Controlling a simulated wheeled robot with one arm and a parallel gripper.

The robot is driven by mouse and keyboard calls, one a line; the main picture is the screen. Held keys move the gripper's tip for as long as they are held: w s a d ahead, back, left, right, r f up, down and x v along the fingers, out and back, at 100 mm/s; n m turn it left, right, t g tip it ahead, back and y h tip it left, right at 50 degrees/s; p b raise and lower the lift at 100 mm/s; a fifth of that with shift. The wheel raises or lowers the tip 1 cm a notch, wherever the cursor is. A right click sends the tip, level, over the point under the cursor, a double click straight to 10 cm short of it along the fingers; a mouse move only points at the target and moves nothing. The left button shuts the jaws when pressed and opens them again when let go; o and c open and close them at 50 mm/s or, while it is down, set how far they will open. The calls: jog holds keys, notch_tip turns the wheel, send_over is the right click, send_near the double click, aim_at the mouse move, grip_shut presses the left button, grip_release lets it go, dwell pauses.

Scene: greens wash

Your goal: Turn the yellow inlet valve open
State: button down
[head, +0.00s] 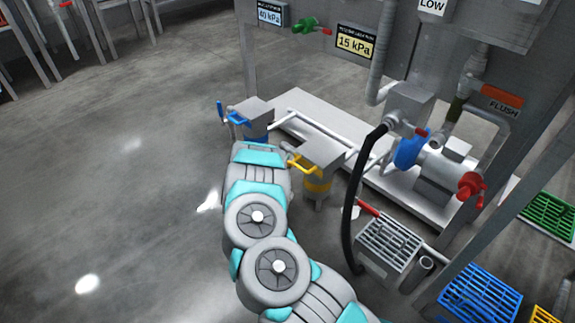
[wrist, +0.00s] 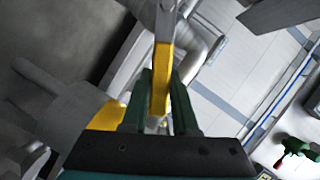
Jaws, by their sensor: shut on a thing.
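The yellow inlet valve (head: 317,182) stands under a grey box on the pipework, just right of the end of my arm in the head view. Its yellow handle (head: 303,161) sticks out toward my wrist. In the wrist view, the dark green fingers of my gripper (wrist: 160,112) are shut on the yellow handle (wrist: 162,70), which runs up between them with a grey upper part. A second yellow piece (wrist: 107,117) shows beside the left finger. In the head view, my fingers are hidden by my own wrist.
A blue-handled valve (head: 255,124) stands close behind my wrist. A black hose (head: 350,205), a blue and grey pump (head: 412,150) and a grey grate (head: 390,246) lie to the right. Open concrete floor (head: 110,190) fills the left.

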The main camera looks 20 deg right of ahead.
dwell(0.4)
jog(key=c, duration=0.7)
grip_release()
jog(key=shift+a+r, duration=0.1)
jog(key=shift+v, duration=3.8)
